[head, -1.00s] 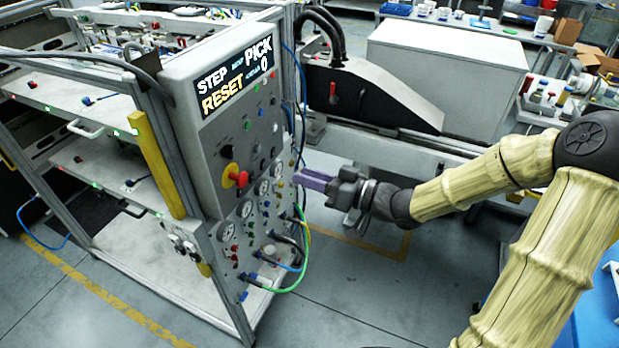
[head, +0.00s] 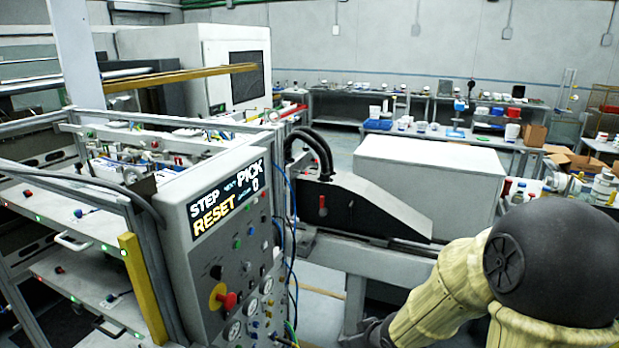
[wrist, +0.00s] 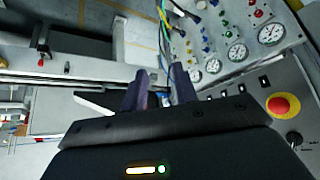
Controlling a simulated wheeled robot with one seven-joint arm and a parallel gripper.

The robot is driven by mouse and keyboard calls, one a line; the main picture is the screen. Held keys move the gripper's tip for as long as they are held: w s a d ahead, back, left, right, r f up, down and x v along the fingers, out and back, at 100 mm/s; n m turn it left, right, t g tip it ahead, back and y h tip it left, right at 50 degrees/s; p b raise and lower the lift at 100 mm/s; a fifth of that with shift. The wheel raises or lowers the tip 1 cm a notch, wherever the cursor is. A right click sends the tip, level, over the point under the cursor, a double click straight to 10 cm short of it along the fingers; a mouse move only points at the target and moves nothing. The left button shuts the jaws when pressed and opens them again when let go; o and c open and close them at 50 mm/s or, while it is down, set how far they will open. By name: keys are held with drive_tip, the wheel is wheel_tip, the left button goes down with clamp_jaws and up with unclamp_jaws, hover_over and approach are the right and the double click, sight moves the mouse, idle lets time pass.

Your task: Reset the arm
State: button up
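My gripper (wrist: 161,82) shows in the wrist view with its two purple-grey fingers apart and nothing clearly held between them. In the head view it is out of frame, below the bottom edge. The control panel (head: 205,262) stands at centre left in the head view, with a lit display (head: 228,200) reading "STEP RESET", "NEXT PICK" and a 0. A red knob on a yellow base (head: 222,297) is on its face. This knob also shows at the right of the wrist view (wrist: 283,107), beside the gauges (wrist: 237,53), to the right of my fingers.
A metal frame with shelves (head: 85,228) and a yellow bar (head: 142,285) stands left of the panel. A grey machine with a sloped cover (head: 365,208) and a white cabinet (head: 425,180) stand behind. Hoses and cables (wrist: 165,25) hang near the panel. Benches (head: 430,128) line the back wall.

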drive_tip(key=s+d+r+m+g+h, duration=0.2)
drive_tip(key=s+d+m+g, duration=0.1)
drive_tip(key=s, duration=0.8)
drive_tip(key=shift+s+d+r+m+g, duration=0.25)
drive_tip(key=shift+d+m+g, duration=0.2)
drive_tip(key=shift+d, duration=0.35)
